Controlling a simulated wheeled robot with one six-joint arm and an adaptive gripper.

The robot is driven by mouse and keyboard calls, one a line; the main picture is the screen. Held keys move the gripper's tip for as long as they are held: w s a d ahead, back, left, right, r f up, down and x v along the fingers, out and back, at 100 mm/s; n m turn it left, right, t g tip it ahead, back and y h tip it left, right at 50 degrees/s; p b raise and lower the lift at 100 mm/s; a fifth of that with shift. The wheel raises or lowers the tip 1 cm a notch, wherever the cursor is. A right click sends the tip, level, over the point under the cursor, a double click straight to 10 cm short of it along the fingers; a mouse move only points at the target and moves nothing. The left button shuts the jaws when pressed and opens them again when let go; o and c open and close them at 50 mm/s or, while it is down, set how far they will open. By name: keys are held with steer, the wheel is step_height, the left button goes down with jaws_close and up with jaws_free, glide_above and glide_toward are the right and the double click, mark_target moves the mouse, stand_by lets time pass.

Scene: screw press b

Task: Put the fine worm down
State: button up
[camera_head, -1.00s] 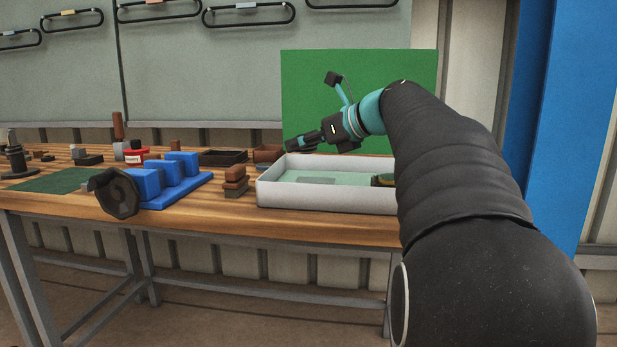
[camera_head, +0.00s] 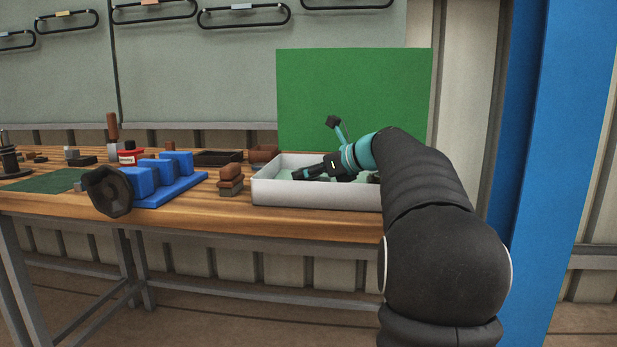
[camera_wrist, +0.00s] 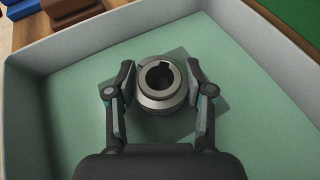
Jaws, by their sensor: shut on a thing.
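The fine worm (camera_wrist: 162,86) is a grey metal ring-like part with a keyed bore, seen from above in the wrist view. My gripper (camera_wrist: 160,84) has a finger on each side of it and is shut on it. The worm is over the green floor of the white tray (camera_wrist: 240,85); whether it touches the floor I cannot tell. In the head view my gripper (camera_head: 300,174) is down inside the white tray (camera_head: 315,193), and the worm cannot be made out there.
Stacked brown and grey blocks (camera_head: 231,180) stand left of the tray. A blue stepped holder (camera_head: 165,180) and a dark hexagonal-rimmed part (camera_head: 107,190) lie further left. A green panel (camera_head: 355,90) rises behind the tray. Tray walls surround my gripper.

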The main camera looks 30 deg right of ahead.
stand_by(0.3)
steer(key=o, duration=1.4)
steer(key=shift+f, duration=0.1)
steer(key=shift+o, duration=0.2)
steer(key=shift+s+d+r, duration=0.15)
steer(key=shift+s+r, duration=0.05)
steer(key=shift+r, duration=0.05)
steer(key=p+v, duration=0.1)
steer(key=v, duration=1)
steer(key=shift+s, duration=0.25)
